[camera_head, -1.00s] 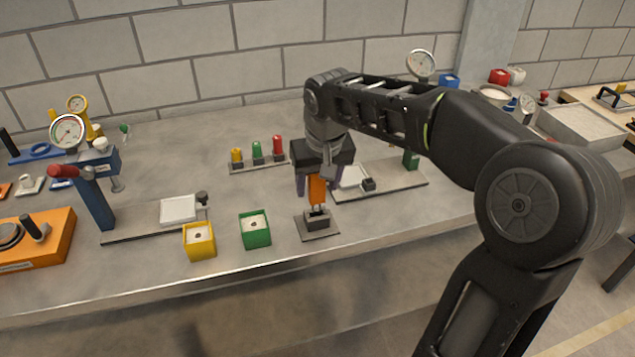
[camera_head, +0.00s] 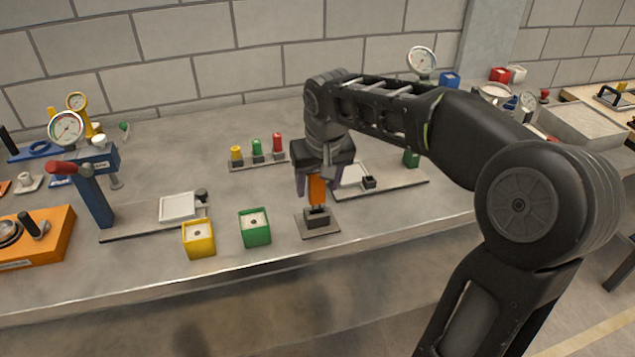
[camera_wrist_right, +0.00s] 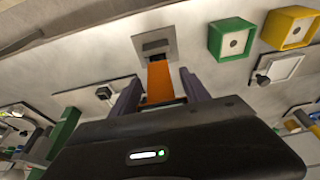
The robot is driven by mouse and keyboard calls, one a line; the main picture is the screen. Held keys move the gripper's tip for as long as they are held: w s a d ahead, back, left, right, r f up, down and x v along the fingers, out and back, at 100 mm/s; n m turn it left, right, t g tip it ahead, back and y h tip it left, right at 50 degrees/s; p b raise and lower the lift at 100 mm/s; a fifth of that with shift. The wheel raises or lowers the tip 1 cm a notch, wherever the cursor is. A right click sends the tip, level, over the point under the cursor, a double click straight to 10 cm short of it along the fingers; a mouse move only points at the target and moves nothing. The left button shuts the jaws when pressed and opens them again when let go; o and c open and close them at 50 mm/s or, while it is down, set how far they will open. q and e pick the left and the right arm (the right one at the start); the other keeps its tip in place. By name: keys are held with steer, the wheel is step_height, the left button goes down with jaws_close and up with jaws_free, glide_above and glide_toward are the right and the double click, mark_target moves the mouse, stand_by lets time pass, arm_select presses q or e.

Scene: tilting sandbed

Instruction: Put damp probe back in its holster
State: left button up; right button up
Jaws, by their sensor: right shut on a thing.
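The damp probe (camera_head: 316,190) has an orange handle and stands about upright above the holster. The holster (camera_head: 318,217) is a small dark socket on a grey square plate near the bench's front edge. My right gripper (camera_head: 315,183) points down and is shut on the orange handle, with a finger on either side. In the right wrist view the probe (camera_wrist_right: 160,80) runs between the fingers to the dark holster (camera_wrist_right: 155,47). The probe's lower end meets the socket's top in both views; how deep it sits is hidden. My left gripper is out of view.
A green box (camera_head: 255,229) and a yellow box (camera_head: 199,240) stand left of the holster. A rack (camera_head: 258,163) with yellow, green and red pieces is behind. A long plate with a white pad (camera_head: 352,175) lies close behind on the right.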

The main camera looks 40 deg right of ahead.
steer(key=shift+f+b, duration=1.1)
steer(key=shift+f, duration=0.35)
steer(key=o, duration=1.3)
steer(key=shift+v, duration=3.85)
